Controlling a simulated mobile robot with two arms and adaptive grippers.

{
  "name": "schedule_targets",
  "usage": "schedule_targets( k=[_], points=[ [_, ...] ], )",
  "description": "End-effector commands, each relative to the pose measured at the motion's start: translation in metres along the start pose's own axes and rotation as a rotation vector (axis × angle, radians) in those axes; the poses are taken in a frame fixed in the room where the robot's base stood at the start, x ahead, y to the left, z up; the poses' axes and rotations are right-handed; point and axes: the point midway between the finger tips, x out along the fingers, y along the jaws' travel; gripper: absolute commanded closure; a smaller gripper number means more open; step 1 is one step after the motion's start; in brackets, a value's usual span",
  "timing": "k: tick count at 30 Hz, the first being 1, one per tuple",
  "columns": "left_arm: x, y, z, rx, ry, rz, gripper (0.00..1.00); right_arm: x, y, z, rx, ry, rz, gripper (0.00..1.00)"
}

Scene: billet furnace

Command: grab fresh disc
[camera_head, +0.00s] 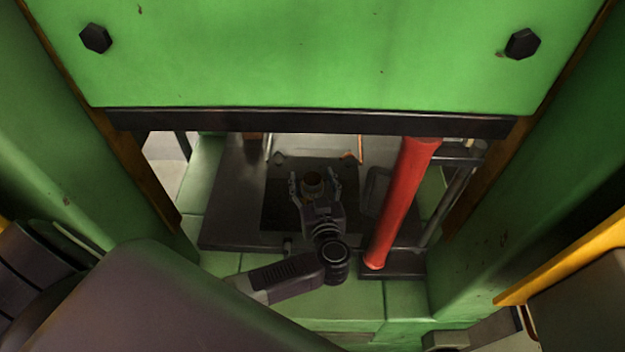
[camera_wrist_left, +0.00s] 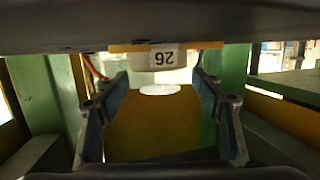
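My left gripper (camera_head: 314,176) is open under the raised green press head, its two fingers apart around a small round, brownish-grey piece (camera_head: 313,185). In the left wrist view my left gripper's fingers (camera_wrist_left: 162,80) stand wide on both sides. Between their far ends show a pale cylinder with a "26" label (camera_wrist_left: 161,58), upside down, and a flat white round patch (camera_wrist_left: 160,90) below it. I cannot tell which of these is the fresh disc, or whether the fingers touch anything. My right gripper is not in view.
The green press head (camera_head: 310,55) with a dark lower edge (camera_head: 310,121) hangs above my left arm. A red post (camera_head: 402,205) stands close to its right. Green walls (camera_head: 555,190) close in both sides. A dark plate (camera_head: 235,205) lies beneath the gripper.

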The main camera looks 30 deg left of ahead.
Motion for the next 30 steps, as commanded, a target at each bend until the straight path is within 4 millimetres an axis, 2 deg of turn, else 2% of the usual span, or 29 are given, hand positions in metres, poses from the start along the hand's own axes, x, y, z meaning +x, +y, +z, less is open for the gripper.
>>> schedule_targets(
  k=[1,15,23,26,30],
  points=[
    [0.000,0.000,0.000,0.000,0.000,0.000,0.47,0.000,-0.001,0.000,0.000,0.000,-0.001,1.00],
    [0.000,0.000,-0.002,-0.001,0.003,0.000,0.96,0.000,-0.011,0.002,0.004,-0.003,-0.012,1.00],
    [-0.001,0.001,-0.003,-0.002,0.003,0.000,0.97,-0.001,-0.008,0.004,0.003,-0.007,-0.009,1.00],
    [-0.002,0.001,-0.009,-0.003,0.003,0.000,0.97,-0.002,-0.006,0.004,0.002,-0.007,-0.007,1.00],
    [-0.005,0.001,-0.026,-0.006,0.003,0.000,0.97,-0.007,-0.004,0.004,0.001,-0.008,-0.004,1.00]
  ],
)
